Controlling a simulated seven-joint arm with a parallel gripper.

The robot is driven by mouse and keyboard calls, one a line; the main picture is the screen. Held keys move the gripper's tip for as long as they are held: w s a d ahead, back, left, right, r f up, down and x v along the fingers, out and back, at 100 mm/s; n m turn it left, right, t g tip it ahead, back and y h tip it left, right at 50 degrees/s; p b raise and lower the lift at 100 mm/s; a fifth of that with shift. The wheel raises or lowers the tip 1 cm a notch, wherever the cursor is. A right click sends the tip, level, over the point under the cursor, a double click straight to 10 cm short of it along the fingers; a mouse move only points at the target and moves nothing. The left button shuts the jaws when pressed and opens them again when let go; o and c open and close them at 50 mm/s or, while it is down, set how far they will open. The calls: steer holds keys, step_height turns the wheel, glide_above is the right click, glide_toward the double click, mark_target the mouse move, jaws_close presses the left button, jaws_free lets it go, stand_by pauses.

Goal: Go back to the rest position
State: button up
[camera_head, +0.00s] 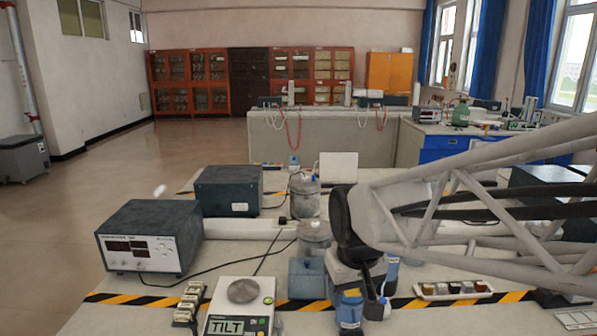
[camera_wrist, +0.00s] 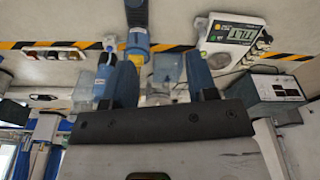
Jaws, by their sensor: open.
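My gripper (camera_wrist: 161,72) shows in the wrist view as two blue-grey fingers set well apart, with a dark bar across their base. It is open, and I see nothing clamped between the fingers. A clear container shows beyond the gap; I cannot tell its distance. In the head view my arm enters from the right, and my gripper hangs low over the bench (camera_head: 250,325), right of the balance. Its fingertips are hard to make out there. A blue bottle-like thing with a yellow band (camera_wrist: 137,42) stands close by the fingers.
A balance (camera_head: 240,300) reading TILT and a power supply (camera_head: 150,237) stand left. Grey lidded pots (camera_head: 305,195) and a clear blue container (camera_head: 307,277) stand close to my gripper. A white tray of small jars (camera_head: 453,290) lies right. Cables cross the bench.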

steer(key=s+d+m, duration=0.3)
steer(key=s+d, duration=0.6)
steer(key=s, duration=0.4)
steer(key=shift+f+t, duration=0.15)
steer(key=shift+t, duration=0.25)
stand_by(0.9)
